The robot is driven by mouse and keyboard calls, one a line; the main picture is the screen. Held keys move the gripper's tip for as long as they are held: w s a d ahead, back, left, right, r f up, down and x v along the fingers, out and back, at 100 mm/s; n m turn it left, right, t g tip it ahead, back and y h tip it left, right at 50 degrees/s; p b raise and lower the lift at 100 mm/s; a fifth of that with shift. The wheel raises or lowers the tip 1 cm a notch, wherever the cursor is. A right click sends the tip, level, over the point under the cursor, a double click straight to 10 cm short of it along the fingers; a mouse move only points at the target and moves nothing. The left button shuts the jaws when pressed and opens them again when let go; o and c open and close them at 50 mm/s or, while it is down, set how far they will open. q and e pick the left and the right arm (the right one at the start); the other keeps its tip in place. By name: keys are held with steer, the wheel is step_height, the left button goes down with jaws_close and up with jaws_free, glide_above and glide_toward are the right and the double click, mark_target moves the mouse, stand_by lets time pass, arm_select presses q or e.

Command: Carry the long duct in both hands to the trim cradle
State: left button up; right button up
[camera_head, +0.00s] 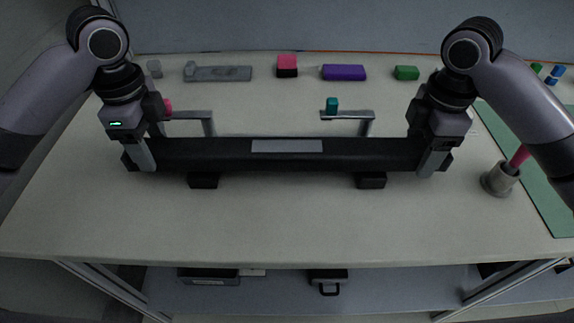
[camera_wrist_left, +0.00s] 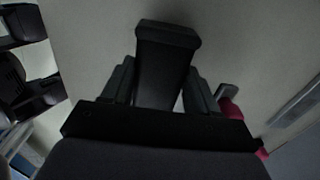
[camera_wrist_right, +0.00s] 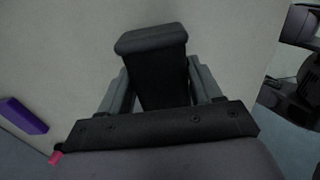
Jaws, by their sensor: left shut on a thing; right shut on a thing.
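The long duct (camera_head: 287,161) is a black bar with a grey plate on its middle, lying level across the head view. My left gripper (camera_head: 146,158) is shut on its left end, which also shows between the fingers in the left wrist view (camera_wrist_left: 165,70). My right gripper (camera_head: 433,160) is shut on its right end, also seen in the right wrist view (camera_wrist_right: 155,70). Two grey brackets (camera_head: 208,126) (camera_head: 366,127) stand just behind the duct, and two black blocks (camera_head: 203,181) (camera_head: 371,181) show below its front edge. I cannot tell which parts form the trim cradle, or whether the duct touches them.
Along the back lie a grey part (camera_head: 222,74), a red-and-black block (camera_head: 287,66), a purple block (camera_head: 343,73) and a green block (camera_head: 406,73). A grey cup (camera_head: 499,180) and green mat (camera_head: 540,185) are at right. The table's front is clear.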

arm_select(q)
steer(key=shift+f, duration=0.35)
arm_select(e)
steer(key=shift+f, duration=0.35)
arm_select(q)
steer(key=o, duration=1.3)
steer(key=shift+r, duration=0.1)
arm_select(e)
steer(key=o, duration=1.3)
steer(key=shift+r, duration=0.1)
arm_select(q)
steer(key=shift+o, duration=0.2)
arm_select(e)
steer(key=shift+o, duration=0.2)
arm_select(q)
step_height(320, 180, up, 12)
arm_select(e)
step_height(320, 180, up, 12)
